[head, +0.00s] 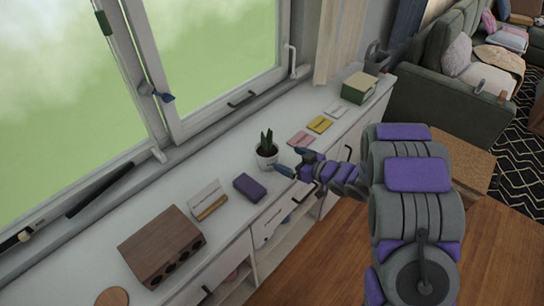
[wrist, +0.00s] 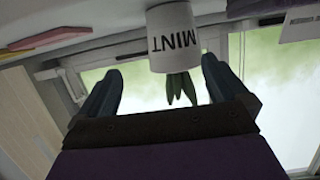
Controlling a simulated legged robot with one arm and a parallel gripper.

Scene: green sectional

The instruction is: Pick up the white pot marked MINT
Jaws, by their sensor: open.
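The white pot (head: 267,160) with a green plant (head: 266,140) stands upright on the white counter below the window. In the wrist view the pot (wrist: 171,38) appears upside down, with MINT in dark letters on its side and its leaves (wrist: 180,88) pointing down in the picture. My gripper (head: 291,162) is just to the right of the pot in the head view. In the wrist view my gripper (wrist: 160,72) is open, with its two fingers apart and the pot ahead, roughly between and beyond the tips. Nothing is between the fingers.
A purple box (head: 249,187) lies on the counter (head: 228,232) left of the pot. Pink (head: 301,139) and yellow (head: 320,124) cards lie to the right. A brown wooden box (head: 161,247) stands farther left. The window (head: 215,50) is behind the pot.

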